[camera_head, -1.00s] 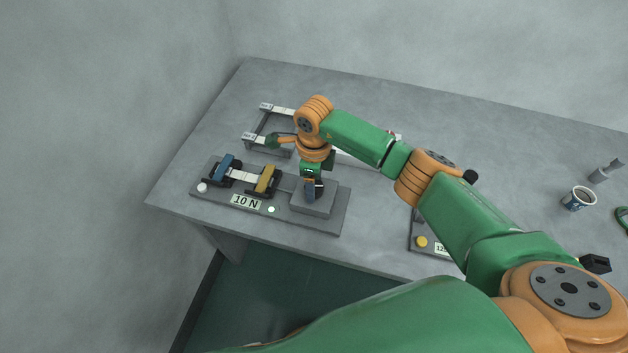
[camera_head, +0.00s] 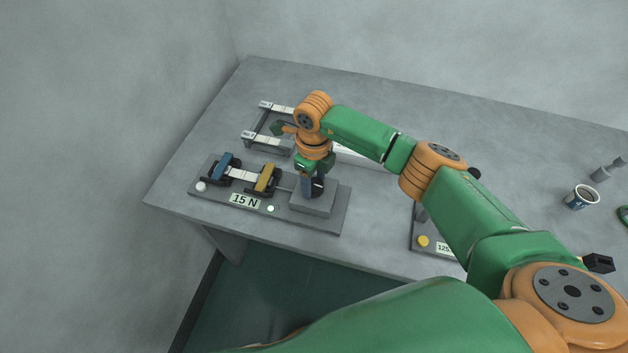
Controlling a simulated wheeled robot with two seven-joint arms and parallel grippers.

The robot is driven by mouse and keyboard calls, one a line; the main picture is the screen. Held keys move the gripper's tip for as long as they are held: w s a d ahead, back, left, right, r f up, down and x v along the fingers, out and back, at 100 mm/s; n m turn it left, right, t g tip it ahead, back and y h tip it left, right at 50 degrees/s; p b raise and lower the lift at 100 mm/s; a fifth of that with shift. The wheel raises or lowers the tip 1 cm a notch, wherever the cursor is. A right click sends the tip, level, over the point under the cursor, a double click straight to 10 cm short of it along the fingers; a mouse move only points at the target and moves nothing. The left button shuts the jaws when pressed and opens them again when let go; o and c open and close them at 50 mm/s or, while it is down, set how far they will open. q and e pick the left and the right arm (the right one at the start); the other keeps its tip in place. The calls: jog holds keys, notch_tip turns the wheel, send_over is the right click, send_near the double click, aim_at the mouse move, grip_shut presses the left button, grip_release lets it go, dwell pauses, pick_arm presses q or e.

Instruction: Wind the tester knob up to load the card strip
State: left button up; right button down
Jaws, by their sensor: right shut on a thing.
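The tester (camera_head: 335,222) is a grey base plate at the left front of the table. A white card strip (camera_head: 244,175) spans between its blue clamp (camera_head: 223,165) and yellow clamp (camera_head: 266,178). The tester's display (camera_head: 244,201) reads 15 N. My right gripper (camera_head: 312,188) points down over the grey block (camera_head: 312,205) at the tester's right end. It is shut on the dark knob (camera_head: 318,187) there, which is mostly hidden by the fingers. My left gripper is not in view.
A dark rack (camera_head: 266,147) with white strips stands behind the tester. Another device with a yellow button (camera_head: 423,241) is partly hidden under my right arm. The table's front edge runs close before the tester.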

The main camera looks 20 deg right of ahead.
aim_at(314, 184)
jog(key=shift+m, duration=0.8)
jog(key=shift+c, duration=1.1)
grip_release()
notch_tip(314, 184, up, 7)
jog(key=shift+f+b, duration=0.15)
jog(key=shift+b, duration=0.95)
jog(key=shift+r, duration=0.2)
